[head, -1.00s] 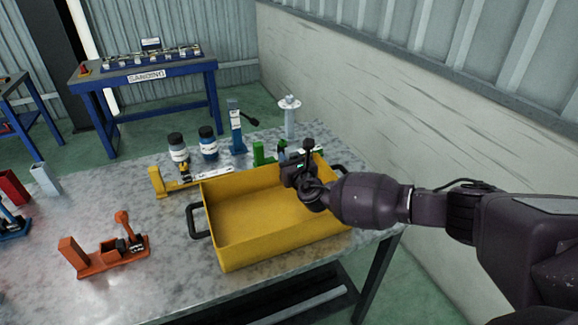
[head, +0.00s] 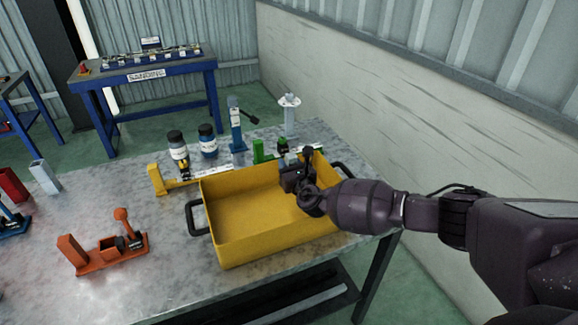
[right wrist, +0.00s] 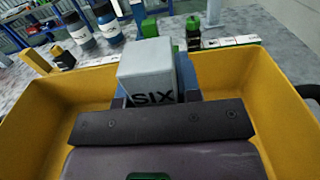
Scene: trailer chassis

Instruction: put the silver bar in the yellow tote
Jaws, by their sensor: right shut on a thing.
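The yellow tote (head: 225,250) stands on the near right part of the metal table, open side up. My right gripper (head: 290,180) is over the tote's right part, low and close to its back wall. It is shut on the silver bar (right wrist: 146,70), a light grey block marked SIX, seen between the fingers in the right wrist view. The tote's yellow walls (right wrist: 38,107) show on both sides of the gripper there. In the head view the bar is hidden by my gripper, and I cannot tell whether it touches the tote floor. My left gripper is not in view.
An orange fixture (head: 104,262) lies left of the tote. Behind the tote stand a yellow clamp (head: 157,180), two dark-capped bottles (head: 208,142), a blue clamp (head: 237,132) and a green block (head: 258,151). A pale block (head: 44,177) is at far left. A wall runs along the right.

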